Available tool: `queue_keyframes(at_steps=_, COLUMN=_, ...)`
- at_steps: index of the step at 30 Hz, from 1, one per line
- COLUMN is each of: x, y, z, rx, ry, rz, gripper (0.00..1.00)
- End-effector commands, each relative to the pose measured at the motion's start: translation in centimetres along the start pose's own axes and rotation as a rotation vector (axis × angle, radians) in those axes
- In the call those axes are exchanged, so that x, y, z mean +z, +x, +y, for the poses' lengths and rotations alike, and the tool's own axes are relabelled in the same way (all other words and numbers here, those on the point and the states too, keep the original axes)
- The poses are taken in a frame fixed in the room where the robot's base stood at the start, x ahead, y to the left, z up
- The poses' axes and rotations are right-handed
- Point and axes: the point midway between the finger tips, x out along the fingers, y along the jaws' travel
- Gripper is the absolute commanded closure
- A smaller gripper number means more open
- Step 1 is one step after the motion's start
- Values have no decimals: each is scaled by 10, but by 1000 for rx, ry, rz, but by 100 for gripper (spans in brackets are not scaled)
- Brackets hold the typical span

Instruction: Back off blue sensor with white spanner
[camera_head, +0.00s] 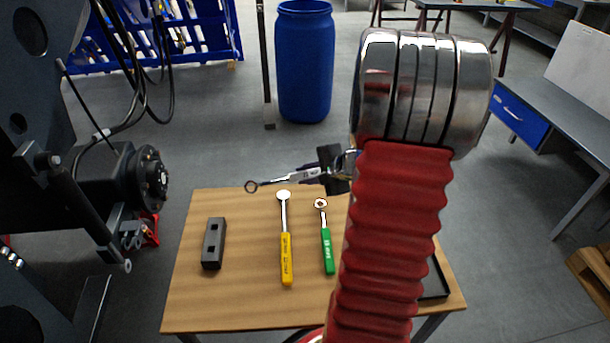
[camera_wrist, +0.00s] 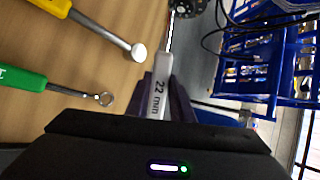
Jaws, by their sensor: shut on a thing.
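My gripper (camera_head: 326,172) is shut on the handle of the white spanner (camera_head: 303,174), above the back of the wooden table. The spanner lies roughly level, its ring end pointing left toward the dark machine. In the wrist view, the spanner's white handle (camera_wrist: 161,85) is marked "22 mm" and runs up between the dark fingers of my gripper (camera_wrist: 163,98). The ring end is apart from the machine's round black hub (camera_head: 150,180). I cannot make out the blue sensor in either view.
The table (camera_head: 250,300) holds a yellow-handled tool (camera_head: 286,258), a green-handled spanner (camera_head: 328,250), a black block with square holes (camera_head: 213,243) and a black tray (camera_head: 435,280), partly hidden by my arm. Cables hang from the machine at left. A blue barrel (camera_head: 305,65) stands behind.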

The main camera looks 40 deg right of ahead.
Motion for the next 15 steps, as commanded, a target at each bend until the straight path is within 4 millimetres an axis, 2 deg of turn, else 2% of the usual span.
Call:
queue_keyframes(at_steps=11, x=0, y=0, z=-1, rx=-1, ry=-1, rz=0, gripper=100)
queue_keyframes(at_steps=15, x=7, y=4, z=-3, rx=0, ry=-6, rz=-4, gripper=100)
